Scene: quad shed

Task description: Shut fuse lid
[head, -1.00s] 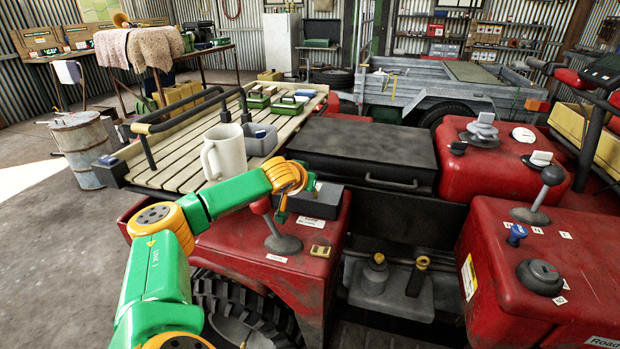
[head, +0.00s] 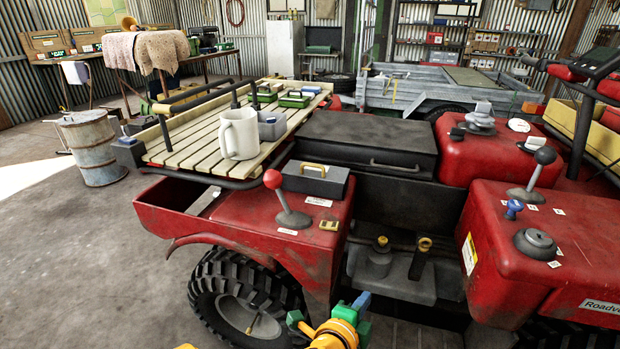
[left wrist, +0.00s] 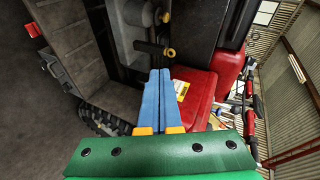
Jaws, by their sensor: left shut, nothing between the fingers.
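A dark grey box, seemingly the fuse box (head: 332,190), sits on the red fender of the quad, left of centre in the head view. Its lid (head: 297,178), with a yellow handle, appears to lie flat on top; I cannot see any gap under it. My left gripper (head: 361,303) is low at the bottom of the head view, in front of the quad and well apart from the box. In the left wrist view its blue fingers (left wrist: 160,72) are shut together and empty. The box is not clear in that view. My right gripper is not in view.
A red-knobbed lever (head: 281,200) stands just left of the box. A small yellow piece (head: 329,225) lies on the fender in front. A white mug (head: 239,135) stands on the slatted rack (head: 184,147).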

